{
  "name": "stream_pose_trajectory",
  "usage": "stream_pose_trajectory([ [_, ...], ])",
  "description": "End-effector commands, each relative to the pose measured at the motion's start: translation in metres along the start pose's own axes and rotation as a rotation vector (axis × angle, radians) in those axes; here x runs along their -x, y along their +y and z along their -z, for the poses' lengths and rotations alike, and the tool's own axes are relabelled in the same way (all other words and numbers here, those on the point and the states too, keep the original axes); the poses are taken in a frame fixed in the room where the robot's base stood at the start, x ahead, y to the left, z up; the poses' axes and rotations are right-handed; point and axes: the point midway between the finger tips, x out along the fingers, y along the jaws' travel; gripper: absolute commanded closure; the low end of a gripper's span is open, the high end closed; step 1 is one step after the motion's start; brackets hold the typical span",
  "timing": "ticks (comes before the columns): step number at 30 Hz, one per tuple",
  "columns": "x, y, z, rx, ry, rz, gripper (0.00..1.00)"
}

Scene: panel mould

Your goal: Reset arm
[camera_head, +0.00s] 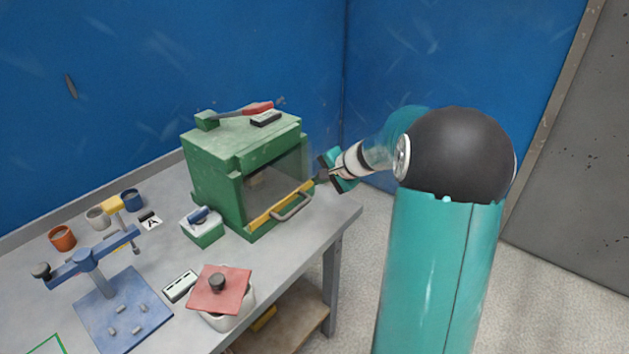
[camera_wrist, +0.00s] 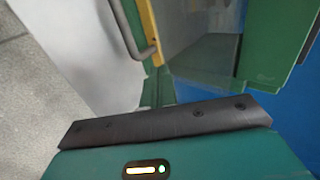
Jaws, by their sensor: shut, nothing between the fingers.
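My gripper (camera_head: 322,176) is shut and empty. In the head view it is just right of the green box-shaped machine (camera_head: 212,178), near its front right edge. I cannot tell whether it touches the machine. The machine has a clear front panel with a yellow bar (camera_head: 268,211) and a grey handle (camera_head: 293,207) along its lower edge. In the wrist view the dark gripper edge spans the lower middle, with the yellow bar (camera_wrist: 147,28) and handle (camera_wrist: 124,27) above it. My fingertips are hidden in the wrist view.
The grey table (camera_head: 325,212) holds a white pot with a red lid (camera_head: 219,290), a blue stand (camera_head: 125,318), a small green box (camera_head: 205,235) and several cups at the left. A red-handled lever (camera_head: 257,107) lies on the machine's top. Blue walls stand behind. Floor is open at the right.

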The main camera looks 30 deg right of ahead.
Motion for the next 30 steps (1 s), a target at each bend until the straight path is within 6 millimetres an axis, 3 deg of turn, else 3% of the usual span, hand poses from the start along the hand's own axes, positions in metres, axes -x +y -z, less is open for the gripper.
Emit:
stream_pose_trajectory([
  [6,0.042,-0.003,0.0,0.003,0.0,0.0,1.0],
  [12,0.071,-0.003,0.0,0.001,-0.002,0.0,1.0],
  [23,0.081,-0.002,-0.005,0.01,-0.007,-0.005,1.0],
  [26,0.083,-0.01,-0.026,0.063,-0.023,-0.027,1.0],
  [30,0.091,-0.024,-0.087,0.225,-0.064,-0.099,1.0],
])
